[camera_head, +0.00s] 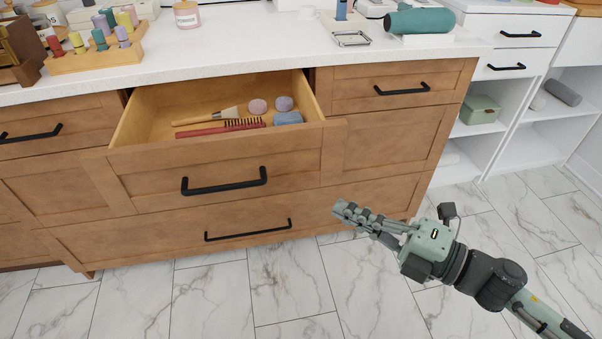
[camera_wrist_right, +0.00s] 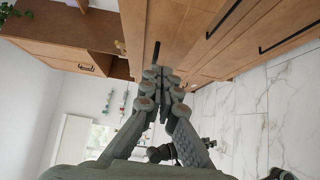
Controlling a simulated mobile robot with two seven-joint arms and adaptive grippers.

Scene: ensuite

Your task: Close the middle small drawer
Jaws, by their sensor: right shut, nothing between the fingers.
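The middle small drawer (camera_head: 215,165) stands pulled open from the brown wooden cabinet in the head view. Its black bar handle (camera_head: 224,182) is on the front. Inside lie a brush, a red comb, a blue block and two small round items. My right gripper (camera_head: 340,208) is shut and empty, in front of the cabinet, to the right of the drawer and lower in the picture. In the right wrist view the closed fingertips (camera_wrist_right: 160,72) point toward the wooden cabinet fronts; I cannot tell whether they touch. My left gripper is not in view.
A wide lower drawer (camera_head: 250,232) is below. White shelves (camera_head: 492,145) stand at right. The marble floor in front is clear.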

